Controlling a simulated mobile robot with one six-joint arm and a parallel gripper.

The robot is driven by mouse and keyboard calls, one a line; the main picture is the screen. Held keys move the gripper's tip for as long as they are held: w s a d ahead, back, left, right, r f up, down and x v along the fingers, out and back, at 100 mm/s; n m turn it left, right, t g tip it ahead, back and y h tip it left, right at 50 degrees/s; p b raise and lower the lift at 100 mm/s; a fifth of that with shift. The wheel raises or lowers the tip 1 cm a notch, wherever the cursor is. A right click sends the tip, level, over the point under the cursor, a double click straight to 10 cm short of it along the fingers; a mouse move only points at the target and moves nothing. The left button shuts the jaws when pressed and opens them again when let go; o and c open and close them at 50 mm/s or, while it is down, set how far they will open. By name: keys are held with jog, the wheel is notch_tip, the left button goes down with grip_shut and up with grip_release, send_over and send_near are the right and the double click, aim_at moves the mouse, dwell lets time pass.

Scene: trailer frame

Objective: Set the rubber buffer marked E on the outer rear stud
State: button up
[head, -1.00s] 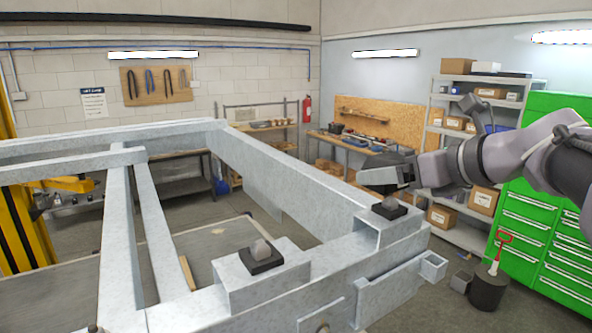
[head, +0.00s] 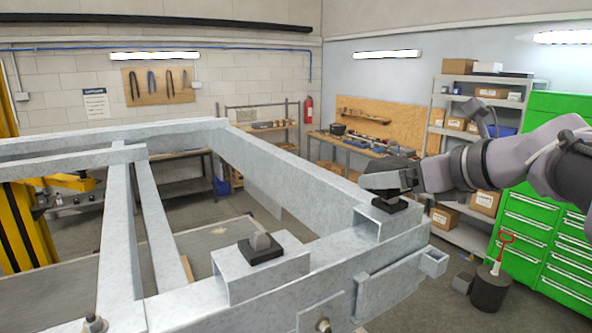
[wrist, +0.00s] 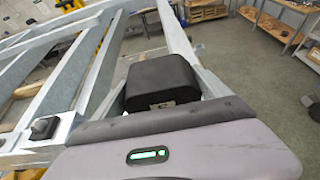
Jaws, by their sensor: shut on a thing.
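A black rubber buffer (head: 390,206) sits on the right-hand box bracket (head: 368,222) of the galvanised frame. My gripper (head: 390,194) is down over it and shut on its grey upper part, which the jaws hide. A second black buffer with a grey knob (head: 261,248) sits on the left bracket (head: 228,285); it also shows in the wrist view (wrist: 43,128). I cannot read a letter on either buffer. In the wrist view the black gripper body (wrist: 160,80) hides the jaws. A stud-like bolt (head: 95,324) stands on the frame at lower left; I cannot tell which stud it is.
Long frame beams (head: 285,170) run back from the brackets. A small open channel end (head: 433,262) sticks out at right. A green drawer cabinet (head: 545,215) and a dark bin with a red-handled tool (head: 491,288) stand on the right.

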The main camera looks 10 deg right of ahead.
jog(key=shift+s+f, duration=0.1)
jog(key=shift+f, duration=0.2)
jog(key=shift+f+b, duration=0.9)
jog(key=o, duration=1.5)
jog(key=b+v, duration=0.1)
jog(key=v, duration=1.6)
jog(key=shift+r, duration=0.15)
jog(key=shift+s, duration=0.1)
